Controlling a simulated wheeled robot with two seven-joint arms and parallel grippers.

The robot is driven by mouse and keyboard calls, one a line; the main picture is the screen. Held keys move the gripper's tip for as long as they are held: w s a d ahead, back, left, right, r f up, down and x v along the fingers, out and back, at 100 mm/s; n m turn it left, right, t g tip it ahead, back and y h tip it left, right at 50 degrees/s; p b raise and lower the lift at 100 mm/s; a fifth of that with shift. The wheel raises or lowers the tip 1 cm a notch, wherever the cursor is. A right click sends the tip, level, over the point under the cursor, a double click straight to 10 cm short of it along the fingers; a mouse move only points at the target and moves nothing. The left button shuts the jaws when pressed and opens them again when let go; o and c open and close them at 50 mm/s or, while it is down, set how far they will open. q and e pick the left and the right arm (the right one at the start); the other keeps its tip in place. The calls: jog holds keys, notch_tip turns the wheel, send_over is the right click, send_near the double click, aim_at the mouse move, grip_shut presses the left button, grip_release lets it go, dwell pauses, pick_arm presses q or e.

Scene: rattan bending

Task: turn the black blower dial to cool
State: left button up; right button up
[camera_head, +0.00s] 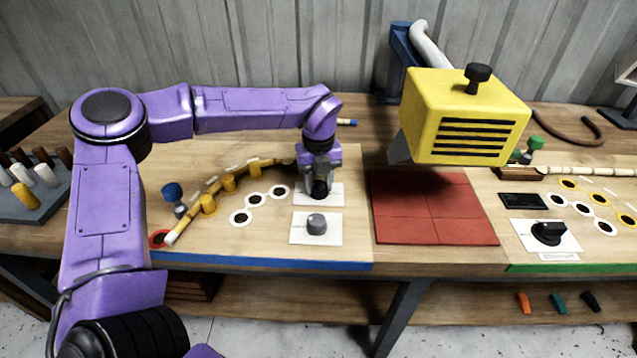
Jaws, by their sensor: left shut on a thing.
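My left gripper (320,182) comes down from above over the upper white card (335,195) on the blue-edged board. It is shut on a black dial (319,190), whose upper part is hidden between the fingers. I cannot read which setting the dial points to. A grey dial (316,222) sits on a second white card just in front of it. Another black dial (548,233) sits on a white card on the green-edged board at the right, well away from the gripper. My right gripper is not in view.
A yellow slatted box (462,118) with a black knob on top stands over red tiles (434,210), right of the gripper. A bent rattan strip (220,186) curves among yellow pegs at the left. A rack of pegs (32,184) stands at far left.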

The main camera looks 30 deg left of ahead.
aim_at(318, 184)
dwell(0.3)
pick_arm(q)
jog(key=o, duration=1.1)
jog(key=shift+c, duration=0.2)
notch_tip(318, 184, up, 10)
jog(key=shift+r+b, duration=0.25)
jog(key=shift+b, duration=0.05)
